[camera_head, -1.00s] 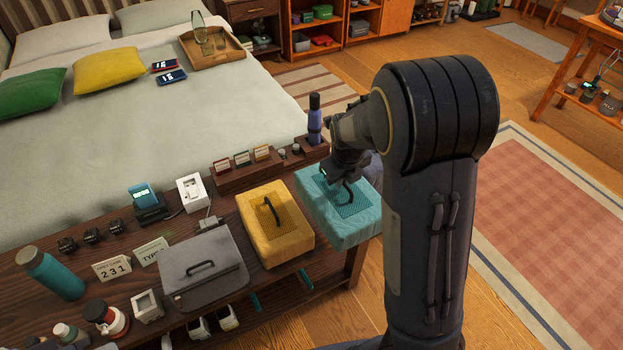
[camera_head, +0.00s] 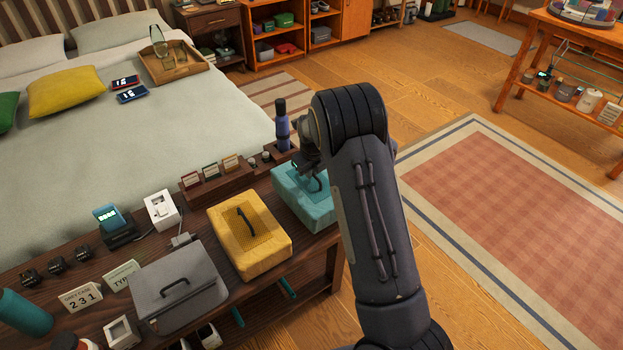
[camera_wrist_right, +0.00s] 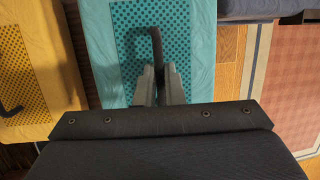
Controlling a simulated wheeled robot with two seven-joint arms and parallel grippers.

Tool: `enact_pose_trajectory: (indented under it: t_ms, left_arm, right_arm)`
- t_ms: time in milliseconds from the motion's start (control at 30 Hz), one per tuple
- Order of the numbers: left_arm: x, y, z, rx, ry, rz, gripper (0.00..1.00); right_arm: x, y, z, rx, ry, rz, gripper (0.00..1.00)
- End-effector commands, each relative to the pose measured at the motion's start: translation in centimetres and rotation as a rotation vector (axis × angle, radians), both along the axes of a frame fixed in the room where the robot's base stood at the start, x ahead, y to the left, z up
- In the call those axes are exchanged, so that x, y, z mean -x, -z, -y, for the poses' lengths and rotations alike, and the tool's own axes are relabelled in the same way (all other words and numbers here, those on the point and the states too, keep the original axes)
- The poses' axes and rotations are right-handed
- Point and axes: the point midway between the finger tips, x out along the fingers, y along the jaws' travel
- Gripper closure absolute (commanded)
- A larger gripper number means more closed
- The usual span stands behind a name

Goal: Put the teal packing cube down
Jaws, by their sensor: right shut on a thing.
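The teal packing cube (camera_head: 297,201) is at the right end of the dark wooden bench (camera_head: 262,290), beside the yellow packing cube. My right gripper (camera_head: 316,172) is over it from above, shut on its dark handle. In the right wrist view the teal cube (camera_wrist_right: 111,55) fills the upper middle, and the gripper fingers (camera_wrist_right: 160,84) close on the handle loop. My forearm hides the cube's right side in the head view. I cannot tell whether its underside touches the bench. My left gripper is out of view.
The yellow packing cube (camera_head: 266,255) and a grey case (camera_head: 178,300) sit left of the teal cube. A blue-purple bottle (camera_head: 282,128) and a wooden rack (camera_head: 215,180) stand behind. The bed (camera_head: 90,150) lies beyond. Open floor and a red rug (camera_head: 490,205) are at right.

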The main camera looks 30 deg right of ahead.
Motion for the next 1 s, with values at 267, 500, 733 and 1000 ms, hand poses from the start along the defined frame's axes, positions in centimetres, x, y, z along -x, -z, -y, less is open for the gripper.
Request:
enact_pose_trajectory:
  t_ms: [267,500,733,1000]
  left_arm:
    - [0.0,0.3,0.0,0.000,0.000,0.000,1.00]
    - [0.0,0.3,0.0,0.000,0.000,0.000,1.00]
    - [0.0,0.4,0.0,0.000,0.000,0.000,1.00]
    - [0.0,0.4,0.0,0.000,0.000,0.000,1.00]
  right_arm:
    - [-0.6,3.4,0.3,0.000,0.001,-0.001,1.00]
    - [-0.6,3.7,0.3,0.001,0.000,0.002,1.00]
    - [-0.5,4.0,0.3,-0.001,0.000,-0.001,0.81]
    - [-0.5,4.0,0.3,-0.001,0.000,-0.001,0.70]
